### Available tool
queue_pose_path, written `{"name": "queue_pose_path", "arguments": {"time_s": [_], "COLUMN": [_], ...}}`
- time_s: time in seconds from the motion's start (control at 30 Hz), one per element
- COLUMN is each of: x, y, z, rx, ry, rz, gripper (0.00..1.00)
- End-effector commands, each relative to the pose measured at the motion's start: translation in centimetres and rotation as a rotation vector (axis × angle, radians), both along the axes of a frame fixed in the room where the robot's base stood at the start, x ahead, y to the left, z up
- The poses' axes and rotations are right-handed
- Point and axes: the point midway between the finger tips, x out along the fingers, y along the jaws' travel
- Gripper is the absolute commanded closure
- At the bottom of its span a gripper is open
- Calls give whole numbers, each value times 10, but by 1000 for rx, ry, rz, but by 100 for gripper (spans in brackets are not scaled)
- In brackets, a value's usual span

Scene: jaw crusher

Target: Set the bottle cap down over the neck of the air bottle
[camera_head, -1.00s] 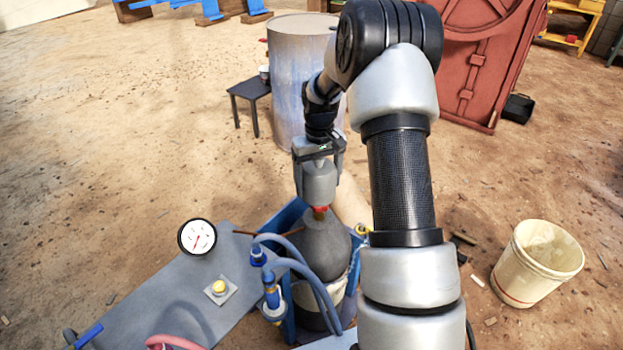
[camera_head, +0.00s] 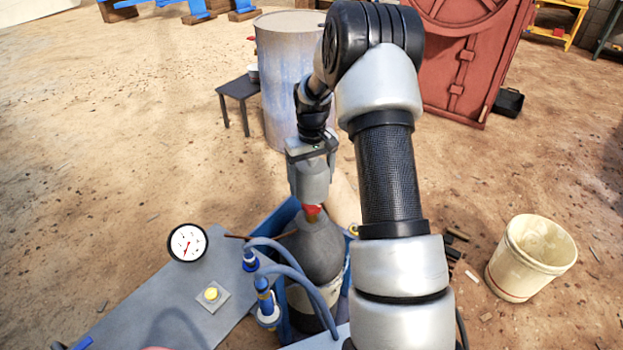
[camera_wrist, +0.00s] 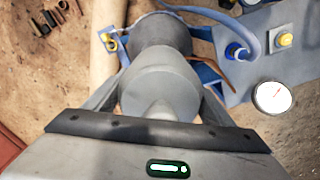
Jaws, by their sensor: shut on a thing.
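The bottle cap (camera_head: 311,183) is a grey, rounded cylinder held upright in my gripper (camera_head: 312,172). My gripper is shut on it, with one finger on each side. The air bottle (camera_head: 315,252) is dark grey with a pale lower band and stands upright in a blue frame. A red fitting (camera_head: 312,211) on its neck shows just under the cap's lower edge. I cannot tell whether the cap is around the fitting's top or just above it. In the wrist view, the cap (camera_wrist: 158,82) hides the neck, and the bottle's dark shoulder (camera_wrist: 162,32) shows beyond it.
The blue frame (camera_head: 275,222) surrounds the bottle. Blue hoses (camera_head: 300,272) curve close on its left. A grey panel with a gauge (camera_head: 187,243) and yellow button (camera_head: 211,293) lies left. A cream bucket (camera_head: 530,260) stands right; a metal drum (camera_head: 280,80) stands behind.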

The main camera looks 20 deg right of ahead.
Motion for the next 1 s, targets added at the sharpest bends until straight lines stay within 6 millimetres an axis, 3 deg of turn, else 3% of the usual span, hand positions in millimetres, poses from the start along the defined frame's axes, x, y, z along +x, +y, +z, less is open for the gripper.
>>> {"name": "queue_pose_path", "arguments": {"time_s": [1.0], "x": [0], "y": [0], "z": [-72], "rx": [-1], "ry": [0], "rz": [0], "gripper": [55]}}
